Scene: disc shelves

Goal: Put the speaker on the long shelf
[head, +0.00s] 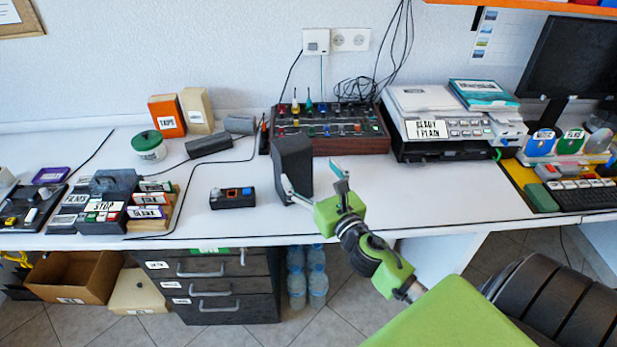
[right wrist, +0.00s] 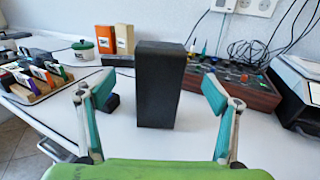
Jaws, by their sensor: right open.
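The speaker, a dark upright box (head: 292,165), stands on the white desk near its front edge. In the right wrist view the speaker (right wrist: 160,85) is straight ahead, between and beyond the two fingers. My right gripper (head: 313,180) is open and empty, close in front of the speaker, with its fingers spread wider than the box. An orange shelf (head: 540,7) on the wall is cut off by the top right edge; I cannot tell if it is the long shelf. My left gripper is not in view.
A small black button box (head: 232,198) stands left of the speaker. Behind it are a mixer (head: 330,142) with knobs and stacked machines (head: 445,125). A green-lidded tub (head: 148,145) and a monitor (head: 572,55) stand further off. The desk right of my gripper is clear.

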